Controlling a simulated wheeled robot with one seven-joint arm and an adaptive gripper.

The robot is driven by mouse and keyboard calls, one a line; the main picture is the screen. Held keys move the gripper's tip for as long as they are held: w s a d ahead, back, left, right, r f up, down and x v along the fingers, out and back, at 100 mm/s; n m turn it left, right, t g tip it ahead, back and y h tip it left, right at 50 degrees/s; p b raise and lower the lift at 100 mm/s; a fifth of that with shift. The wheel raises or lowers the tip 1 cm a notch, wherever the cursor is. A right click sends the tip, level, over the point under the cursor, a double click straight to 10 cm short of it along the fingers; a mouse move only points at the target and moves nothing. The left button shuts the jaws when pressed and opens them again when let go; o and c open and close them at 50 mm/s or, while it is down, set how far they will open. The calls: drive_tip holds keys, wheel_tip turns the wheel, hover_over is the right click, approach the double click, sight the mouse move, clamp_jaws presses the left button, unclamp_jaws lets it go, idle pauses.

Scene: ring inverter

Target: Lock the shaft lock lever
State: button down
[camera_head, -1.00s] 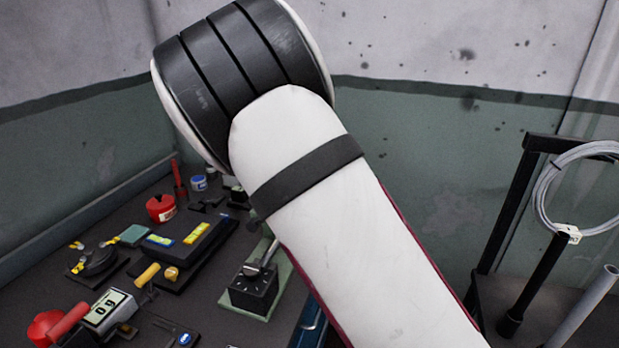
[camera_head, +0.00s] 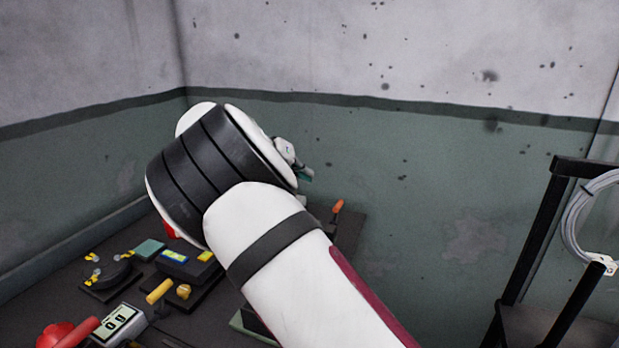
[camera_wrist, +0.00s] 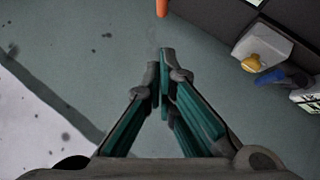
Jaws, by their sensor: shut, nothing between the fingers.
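My gripper (camera_wrist: 162,62) is shut and empty in the wrist view, its green-sided fingers together at the tips. Part of it shows behind my wrist in the head view (camera_head: 300,168). An orange-tipped handle (camera_head: 337,207) stands up at the far right end of the bench in the head view. An orange rod end (camera_wrist: 162,8) shows at the top of the wrist view, just beyond and apart from my fingertips. I cannot tell whether either is the shaft lock lever. My arm hides much of the bench's right side.
The dark bench (camera_head: 205,325) holds a yellow-handled part (camera_head: 160,291), a meter (camera_head: 118,322), a red part (camera_head: 55,335) and a black round device (camera_head: 108,272). Walls stand behind. A black frame (camera_head: 540,235) with a cable coil (camera_head: 583,215) stands at right.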

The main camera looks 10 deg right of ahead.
hover_over(336, 215)
drive_tip(key=w+a, duration=0.2)
drive_tip(key=a, duration=0.1)
wheel_tip(336, 215, down, 5)
drive_tip(key=shift+s+d+f+p, duration=0.2)
drive_tip(key=shift+f, duration=0.3)
drive_tip(key=shift+s+d+f+p, duration=0.15)
drive_tip(key=shift+s+d+f, duration=0.1)
drive_tip(key=shift+f, duration=0.2)
drive_tip(key=shift+s+d+f+p, duration=0.15)
drive_tip(key=shift+s+f+p, duration=0.05)
drive_tip(key=shift+f, duration=0.3)
drive_tip(key=shift+s+d+r+p, duration=0.1)
drive_tip(key=shift+s+d+p, duration=0.1)
drive_tip(key=shift+d+p, duration=0.1)
